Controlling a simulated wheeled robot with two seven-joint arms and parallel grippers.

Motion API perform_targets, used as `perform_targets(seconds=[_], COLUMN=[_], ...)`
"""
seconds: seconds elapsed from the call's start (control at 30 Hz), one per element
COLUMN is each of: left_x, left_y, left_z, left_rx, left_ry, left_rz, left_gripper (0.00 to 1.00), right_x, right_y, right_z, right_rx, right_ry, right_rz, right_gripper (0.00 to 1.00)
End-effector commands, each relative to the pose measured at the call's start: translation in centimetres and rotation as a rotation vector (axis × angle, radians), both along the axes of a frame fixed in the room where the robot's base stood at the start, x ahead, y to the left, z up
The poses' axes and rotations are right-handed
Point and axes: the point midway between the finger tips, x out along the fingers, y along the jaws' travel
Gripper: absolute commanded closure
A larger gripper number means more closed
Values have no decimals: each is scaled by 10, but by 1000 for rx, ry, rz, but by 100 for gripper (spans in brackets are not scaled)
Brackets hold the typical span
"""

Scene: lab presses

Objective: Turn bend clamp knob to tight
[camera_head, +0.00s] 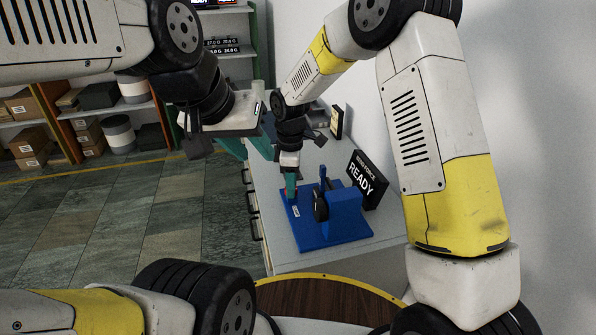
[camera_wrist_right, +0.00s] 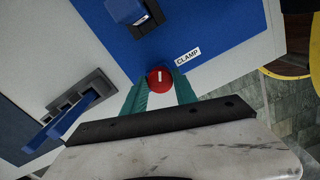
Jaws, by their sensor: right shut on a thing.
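The red clamp knob (camera_wrist_right: 160,79) sits at the edge of the blue bend fixture, beside a white CLAMP label (camera_wrist_right: 187,57) in the right wrist view. A white line on its face runs roughly upright in that view. My right gripper (camera_wrist_right: 160,88) is shut on the knob, a teal finger on each side. In the head view my right gripper (camera_head: 290,188) points down at the left part of the blue fixture (camera_head: 322,240), and the knob is mostly hidden there. My left gripper (camera_head: 248,147) hangs in the air left of the bench, its teal fingers apart and empty.
A black READY display (camera_head: 367,181) stands behind the fixture on the grey bench (camera_head: 290,262). Another device with a blue lever (camera_wrist_right: 75,120) is at the left in the right wrist view. Shelves with boxes (camera_head: 30,145) stand far left. A round wooden surface (camera_head: 325,300) is nearest.

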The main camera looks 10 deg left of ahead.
Motion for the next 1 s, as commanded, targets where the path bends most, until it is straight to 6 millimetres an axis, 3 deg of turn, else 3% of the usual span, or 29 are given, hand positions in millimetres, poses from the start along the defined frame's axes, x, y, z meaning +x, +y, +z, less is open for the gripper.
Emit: perform_targets(seconds=[1.0], left_x=[0], left_y=[0], left_z=[0], left_rx=[0], left_ry=[0], left_rz=[0], left_gripper=[64], right_x=[0], right_y=[1], right_z=[1], right_rx=[2], right_ry=[-3], right_rz=[-966], right_gripper=[100])
